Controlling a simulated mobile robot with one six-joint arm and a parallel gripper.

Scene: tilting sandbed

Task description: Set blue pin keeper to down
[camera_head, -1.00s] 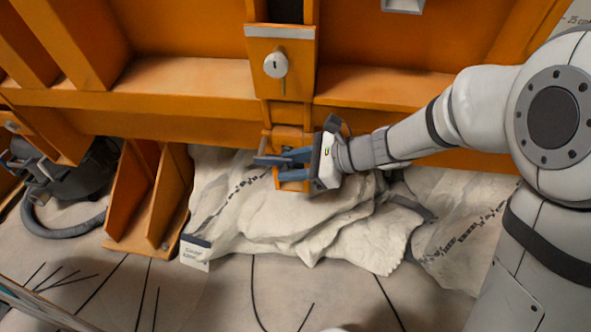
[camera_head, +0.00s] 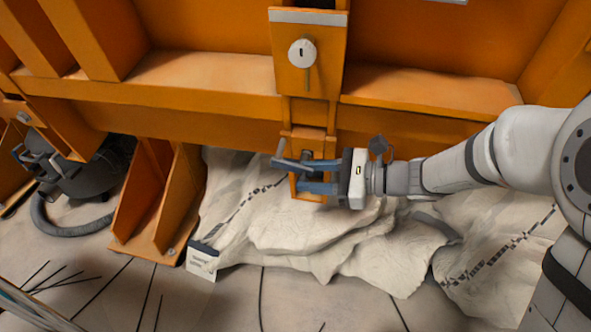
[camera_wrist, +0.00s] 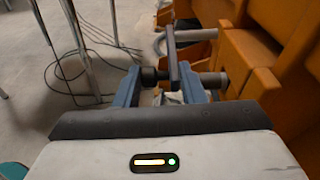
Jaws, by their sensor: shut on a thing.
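The pin keeper shows as a dark blue-grey bar (camera_wrist: 172,58) standing up between my finger pads in the wrist view. My gripper (camera_wrist: 168,80) is shut on this bar, with a pad on each side. In the head view, my gripper (camera_head: 300,175) reaches in from the right to a small orange bracket (camera_head: 309,143) low on the orange frame. The blue-grey fingers lie across the bracket and partly hide it. I cannot tell the keeper clearly from the fingers there.
A round white lock (camera_head: 302,53) with a hanging pin is above the bracket. Crumpled pale cloth (camera_head: 300,235) lies beneath my gripper. An orange rib (camera_head: 160,205) and a dark machine with a hose (camera_head: 75,175) are at the left. Cables and thin legs show in the wrist view.

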